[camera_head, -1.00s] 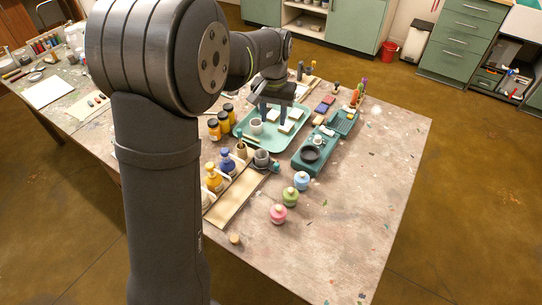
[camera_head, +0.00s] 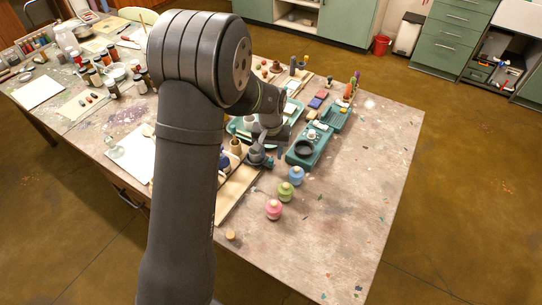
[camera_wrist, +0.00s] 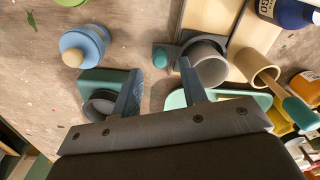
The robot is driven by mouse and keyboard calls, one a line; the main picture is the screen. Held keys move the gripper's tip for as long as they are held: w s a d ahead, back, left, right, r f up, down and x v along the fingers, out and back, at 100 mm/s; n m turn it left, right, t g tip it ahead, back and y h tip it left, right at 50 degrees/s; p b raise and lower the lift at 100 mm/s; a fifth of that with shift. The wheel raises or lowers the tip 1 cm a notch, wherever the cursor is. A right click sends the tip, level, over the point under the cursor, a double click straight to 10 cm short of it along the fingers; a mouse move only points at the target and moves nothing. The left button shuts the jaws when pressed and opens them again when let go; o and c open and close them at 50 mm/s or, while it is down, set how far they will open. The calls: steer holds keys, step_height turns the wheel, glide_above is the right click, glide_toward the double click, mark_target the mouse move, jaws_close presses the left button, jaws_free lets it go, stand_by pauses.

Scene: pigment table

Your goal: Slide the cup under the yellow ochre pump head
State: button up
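The grey cup (camera_wrist: 207,62) sits on a grey carriage with a teal knob (camera_wrist: 160,58), beside a pale wooden rail (camera_wrist: 207,16); the rail also shows in the head view (camera_head: 236,190). My gripper (camera_wrist: 160,70) is open. Its right finger in the wrist view is close against the cup's near left side; whether it touches, I cannot tell. Its left finger is over the teal stand. Nothing is between the fingers but the knob and table beyond. In the head view my gripper (camera_head: 264,147) is low by the carriage. The yellow ochre pump is hidden behind my arm there. A blue pump bottle (camera_wrist: 290,12) stands by the rail.
A light blue bottle (camera_wrist: 84,46) stands left of my gripper. Green (camera_head: 285,191) and pink (camera_head: 273,209) bottles stand in front. A teal stand with a black dish (camera_head: 304,148) is to the right. A wooden cup (camera_wrist: 256,66) is near the grey cup.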

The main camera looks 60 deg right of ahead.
steer(key=shift+f, duration=1.2)
jaws_close()
steer(key=shift+a, duration=0.1)
steer(key=a, duration=1.5)
steer(key=shift+a, duration=0.4)
jaws_free()
